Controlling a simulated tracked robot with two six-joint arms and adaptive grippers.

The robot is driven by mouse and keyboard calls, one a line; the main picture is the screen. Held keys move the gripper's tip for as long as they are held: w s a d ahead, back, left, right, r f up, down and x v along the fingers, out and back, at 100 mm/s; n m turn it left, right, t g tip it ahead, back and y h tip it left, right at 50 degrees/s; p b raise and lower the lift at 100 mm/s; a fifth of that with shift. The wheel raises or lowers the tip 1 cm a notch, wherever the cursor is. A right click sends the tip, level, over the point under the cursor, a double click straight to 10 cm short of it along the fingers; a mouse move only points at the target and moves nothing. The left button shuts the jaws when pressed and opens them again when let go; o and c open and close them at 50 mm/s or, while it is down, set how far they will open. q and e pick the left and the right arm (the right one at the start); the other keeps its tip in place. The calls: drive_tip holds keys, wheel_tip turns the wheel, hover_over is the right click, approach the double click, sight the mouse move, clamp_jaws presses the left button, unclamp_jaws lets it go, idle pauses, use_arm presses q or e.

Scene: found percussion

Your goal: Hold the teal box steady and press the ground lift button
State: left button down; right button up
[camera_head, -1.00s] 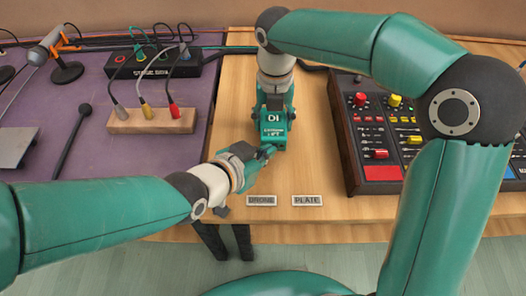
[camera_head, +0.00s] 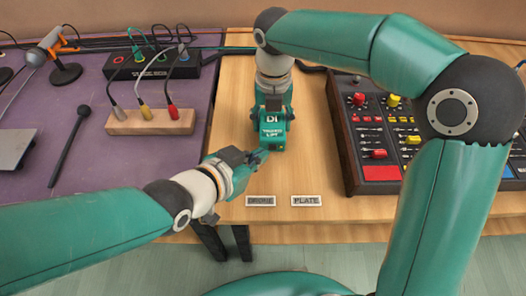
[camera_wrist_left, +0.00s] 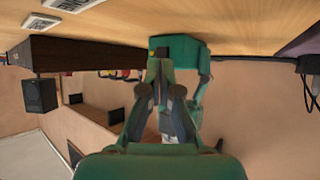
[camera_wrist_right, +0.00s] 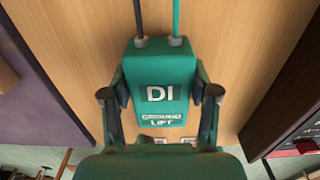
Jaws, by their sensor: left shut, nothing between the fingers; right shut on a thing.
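The teal box (camera_head: 271,134), lettered "DI" and "GROUND LIFT", sits on the wooden table. It also shows in the right wrist view (camera_wrist_right: 157,88), with a finger of my right gripper (camera_head: 273,106) against each side. My left gripper (camera_head: 263,154) is shut and empty, its tips low at the box's near end. In the left wrist view, the left fingertips (camera_wrist_left: 159,60) are close to the box (camera_wrist_left: 184,48); whether they touch it I cannot tell. A small yellowish spot shows on the box's near end, partly hidden; I cannot be sure it is the button.
Two label plates, "DRONE" (camera_head: 261,201) and "PLATE" (camera_head: 306,200), lie near the table's front edge. A mixer (camera_head: 378,150) stands at the right. A wooden block with plugs (camera_head: 150,122) and a mallet (camera_head: 70,145) lie on the purple surface at left.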

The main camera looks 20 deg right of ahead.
use_arm(q)
drive_tip(key=shift+v, duration=2.45)
use_arm(e)
drive_tip(key=o, duration=1.5)
drive_tip(key=shift+c, duration=0.2)
drive_tip(key=shift+r, duration=0.1)
